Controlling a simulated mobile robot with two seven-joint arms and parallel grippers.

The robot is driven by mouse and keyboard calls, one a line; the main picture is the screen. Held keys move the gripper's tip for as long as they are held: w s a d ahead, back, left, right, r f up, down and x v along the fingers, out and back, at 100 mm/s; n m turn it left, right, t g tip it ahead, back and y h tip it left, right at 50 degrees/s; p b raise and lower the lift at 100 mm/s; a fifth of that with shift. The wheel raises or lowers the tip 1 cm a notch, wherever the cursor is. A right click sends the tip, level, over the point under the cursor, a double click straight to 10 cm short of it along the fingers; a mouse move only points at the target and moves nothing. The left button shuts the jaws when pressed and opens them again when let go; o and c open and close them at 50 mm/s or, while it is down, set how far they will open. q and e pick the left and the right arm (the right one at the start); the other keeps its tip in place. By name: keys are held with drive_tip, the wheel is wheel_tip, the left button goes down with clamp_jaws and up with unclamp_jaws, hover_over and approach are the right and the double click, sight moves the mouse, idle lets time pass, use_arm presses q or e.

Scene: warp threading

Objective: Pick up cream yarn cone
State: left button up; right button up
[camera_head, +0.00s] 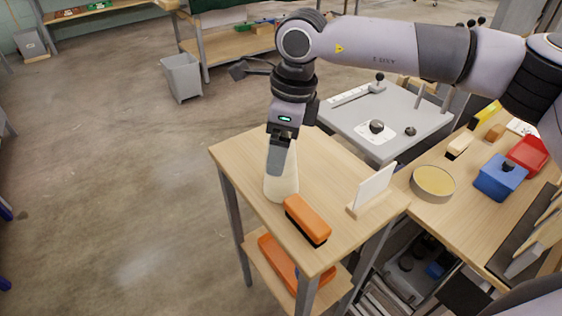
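The cream yarn cone (282,188) stands upright on the small wooden side table (330,170). My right gripper (281,160) points down from above at the cone's upper part. One finger covers the front of the cone's top. The other finger is hidden, so I cannot tell whether the gripper has closed on the cone. The cone's base appears to rest on the table top. My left gripper is not in view.
An orange brush-like block (307,219) lies close in front of the cone. A white card in a wooden stand (372,189) stands to the right. A grey machine table (400,115) and a workbench with a round tin (433,183) and a blue box (500,177) lie further right.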

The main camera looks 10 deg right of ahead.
drive_tip(key=shift+c, duration=0.3)
drive_tip(key=c, duration=1.3)
drive_tip(key=shift+r, duration=0.15)
